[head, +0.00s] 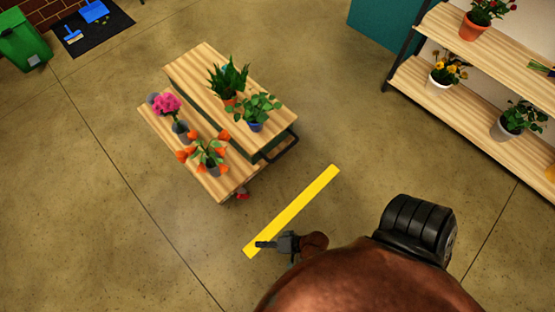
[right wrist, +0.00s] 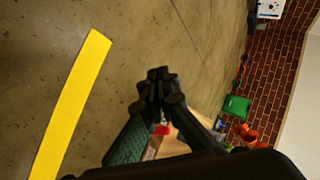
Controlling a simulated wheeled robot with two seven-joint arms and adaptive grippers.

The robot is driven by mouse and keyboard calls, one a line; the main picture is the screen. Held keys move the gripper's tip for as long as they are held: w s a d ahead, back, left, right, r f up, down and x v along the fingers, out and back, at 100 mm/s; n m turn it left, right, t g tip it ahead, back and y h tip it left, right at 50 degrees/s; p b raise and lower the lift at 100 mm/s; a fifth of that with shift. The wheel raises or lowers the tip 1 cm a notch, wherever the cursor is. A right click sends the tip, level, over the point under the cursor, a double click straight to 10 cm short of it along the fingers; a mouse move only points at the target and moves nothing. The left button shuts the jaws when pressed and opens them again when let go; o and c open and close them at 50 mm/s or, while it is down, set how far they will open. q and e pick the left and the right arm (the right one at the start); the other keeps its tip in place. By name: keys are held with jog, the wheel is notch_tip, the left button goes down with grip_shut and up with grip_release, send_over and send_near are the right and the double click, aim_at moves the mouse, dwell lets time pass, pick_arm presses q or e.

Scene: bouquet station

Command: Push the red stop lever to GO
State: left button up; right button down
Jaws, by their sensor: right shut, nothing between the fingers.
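A small red part, which looks like the stop lever (head: 243,195), sits low at the near end of the wooden two-tier plant cart (head: 190,65). A red patch (right wrist: 162,130) also shows in the right wrist view, partly hidden behind my fingers; its exact position cannot be read. My right gripper (head: 262,244) is shut and empty over the near end of the yellow floor strip, apart from the cart. Its closed fingers (right wrist: 160,76) also show in the right wrist view. My left gripper is not in view.
Potted plants, including a pink flower (head: 166,103) and a spiky green plant (head: 229,80), stand on the cart. The yellow strip (head: 300,203) lies on open floor. A plant shelf (head: 480,121) stands at right; a green bin (head: 22,42) and dark mat (head: 112,24) are at upper left.

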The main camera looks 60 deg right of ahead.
jog(key=s+r+n+g+p, duration=0.1)
jog(key=s+r+n+g, duration=0.2)
jog(key=s, duration=0.3)
jog(key=shift+s+d+r+n, duration=0.25)
jog(key=shift+d+n, duration=0.1)
jog(key=shift+n, duration=0.25)
